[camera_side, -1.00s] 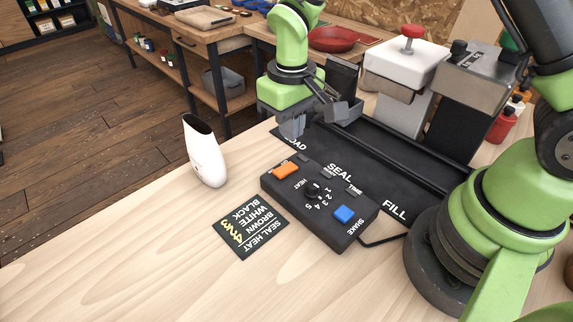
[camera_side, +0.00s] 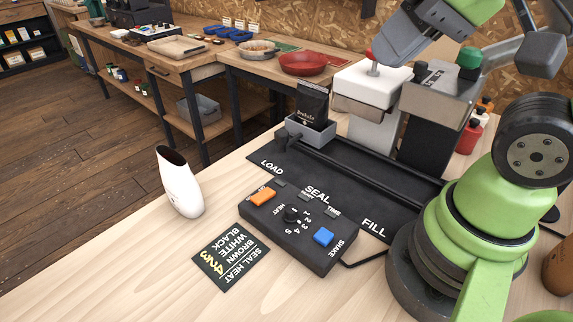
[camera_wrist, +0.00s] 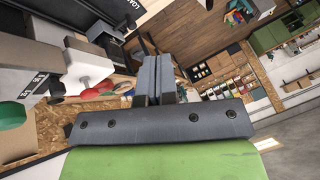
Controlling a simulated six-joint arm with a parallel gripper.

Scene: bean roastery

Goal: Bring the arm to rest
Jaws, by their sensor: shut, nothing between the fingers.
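My arm is raised above the right side of the bench in the side view, its upper links running out of the top of the picture. In the wrist view my gripper (camera_wrist: 155,80) has its two dark fingers pressed together, with nothing between them. It is up in the air, clear of the bench things. I cannot make out the fingertips in the side view. A black bag (camera_side: 312,104) stands upright in a small grey carrier (camera_side: 306,134) at the LOAD end of the black track, apart from my gripper.
A control box (camera_side: 297,238) with orange and blue buttons sits before the track. A heat card (camera_side: 230,256) and a white scoop-like cup (camera_side: 180,184) lie and stand left of it. The sealer's white head (camera_side: 371,86) is behind. The front left bench is clear.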

